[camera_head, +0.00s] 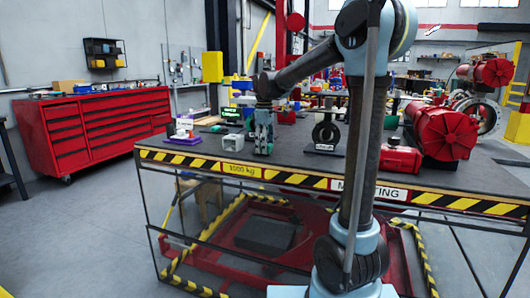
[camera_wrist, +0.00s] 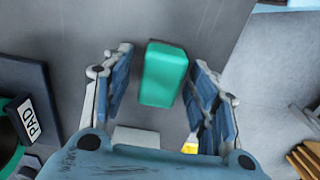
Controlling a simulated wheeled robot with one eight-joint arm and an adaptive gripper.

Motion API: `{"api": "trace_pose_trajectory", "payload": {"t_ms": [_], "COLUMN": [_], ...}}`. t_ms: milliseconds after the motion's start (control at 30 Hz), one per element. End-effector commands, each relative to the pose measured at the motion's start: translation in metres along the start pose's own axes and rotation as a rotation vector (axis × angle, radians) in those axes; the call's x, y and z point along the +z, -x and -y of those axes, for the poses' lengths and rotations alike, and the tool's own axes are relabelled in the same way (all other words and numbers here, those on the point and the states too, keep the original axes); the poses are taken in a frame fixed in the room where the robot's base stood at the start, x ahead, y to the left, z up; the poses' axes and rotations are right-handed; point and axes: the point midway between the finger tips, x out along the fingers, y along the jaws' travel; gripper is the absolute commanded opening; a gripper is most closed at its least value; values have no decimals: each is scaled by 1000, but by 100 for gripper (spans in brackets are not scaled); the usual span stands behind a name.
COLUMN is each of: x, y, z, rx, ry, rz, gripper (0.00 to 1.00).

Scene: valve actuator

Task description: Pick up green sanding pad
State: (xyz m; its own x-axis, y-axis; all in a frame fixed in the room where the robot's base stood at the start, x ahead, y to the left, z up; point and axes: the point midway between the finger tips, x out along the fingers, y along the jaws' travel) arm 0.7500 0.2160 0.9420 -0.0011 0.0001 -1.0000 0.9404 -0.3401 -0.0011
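A green block-like pad (camera_wrist: 163,75) shows in the wrist view, lying on the grey worktop between my gripper's fingers. My gripper (camera_wrist: 161,62) is open, with one blue-grey finger on each side of the pad and a visible gap on both sides. In the head view my gripper (camera_head: 263,147) points down at the front part of the workbench. I cannot clearly make out the pad there, as the gripper covers that spot.
A dark stand with a "PAD" label (camera_wrist: 31,118) is left of the gripper in the wrist view. In the head view, the workbench's striped front edge (camera_head: 290,178) is close. A white-labelled purple item (camera_head: 184,130) stands left, and a red motor (camera_head: 440,130) right.

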Motion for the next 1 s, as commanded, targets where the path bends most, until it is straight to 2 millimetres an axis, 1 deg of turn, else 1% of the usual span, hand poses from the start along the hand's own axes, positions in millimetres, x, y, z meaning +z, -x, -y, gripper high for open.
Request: {"api": "trace_pose_trajectory", "payload": {"t_ms": [33,67,100,167,467,567,667,1000], "x": [0,0,1,1,1,1,1,1], "y": [0,0,0,0,1,5,16,74], "z": [0,0,-1,-1,-1,-1,-1,-1], "rx": [0,0,0,0,0,0,0,0], "ry": [0,0,-1,-2,-2,-2,-2,-1], "rz": [0,0,0,0,0,0,0,0], "gripper": [36,29,20,7,7,7,7,7]}}
